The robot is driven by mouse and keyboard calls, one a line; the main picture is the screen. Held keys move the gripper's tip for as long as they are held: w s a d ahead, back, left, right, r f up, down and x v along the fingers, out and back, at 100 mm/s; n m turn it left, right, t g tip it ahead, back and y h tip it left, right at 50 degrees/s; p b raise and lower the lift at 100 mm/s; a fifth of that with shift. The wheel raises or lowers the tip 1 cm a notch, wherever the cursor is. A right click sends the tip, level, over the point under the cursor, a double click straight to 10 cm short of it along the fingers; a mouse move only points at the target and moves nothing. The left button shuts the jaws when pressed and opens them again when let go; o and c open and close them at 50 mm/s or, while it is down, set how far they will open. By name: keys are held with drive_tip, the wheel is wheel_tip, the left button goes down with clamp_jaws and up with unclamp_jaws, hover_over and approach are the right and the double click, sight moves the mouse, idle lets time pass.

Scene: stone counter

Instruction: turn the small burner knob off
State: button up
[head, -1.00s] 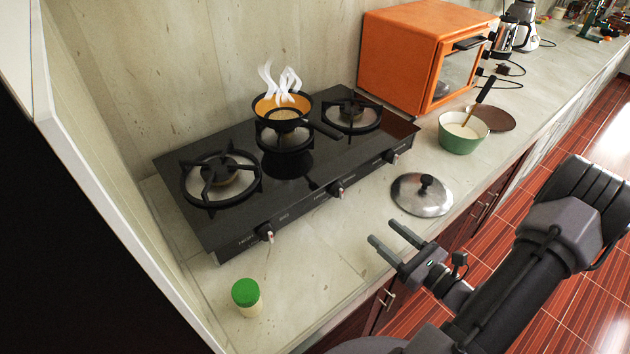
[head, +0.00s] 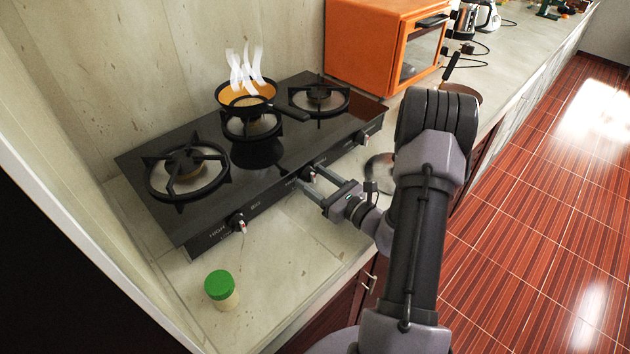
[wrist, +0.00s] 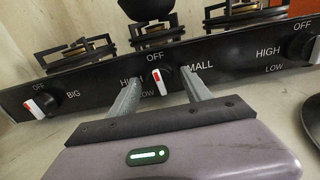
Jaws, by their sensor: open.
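The small burner knob (wrist: 160,80) is in the middle of the black stove's front panel in the wrist view, beside the partly covered word "SMALL". It has a white and red pointer aimed roughly downward. The same knob shows in the head view (head: 307,174). My gripper (wrist: 155,88) is open, with one finger on each side of this knob in the picture. I cannot tell whether the fingers touch it. The black stove (head: 262,185) carries a steaming pan (head: 246,98) on its middle burner.
The big burner knob (wrist: 42,105) is on the left, another knob (wrist: 302,46) on the right. A green-lidded jar (head: 221,290) stands on the front counter. A metal lid (head: 379,170) is partly hidden behind my arm. An orange oven (head: 368,45) stands beyond the stove.

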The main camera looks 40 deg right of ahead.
drive_tip(key=shift+c, duration=0.3)
clamp_jaws()
drive_tip(key=shift+r+m+p, duration=0.15)
drive_tip(key=shift+m+p, duration=0.25)
drive_tip(key=shift+p, duration=0.05)
drive_tip(key=shift+m, duration=0.4)
drive_tip(key=shift+o, duration=0.3)
unclamp_jaws()
drive_tip(key=s+p, duration=0.1)
drive_tip(key=s, duration=0.4)
drive_tip(key=s+d+p, duration=0.1)
drive_tip(key=s, duration=0.5)
drive_tip(key=s+d+p, duration=0.1)
drive_tip(key=s, duration=0.5)
drive_tip(key=shift+s+d+p, duration=0.15)
drive_tip(key=shift+d+p, duration=0.05)
drive_tip(key=shift+p, duration=0.1)
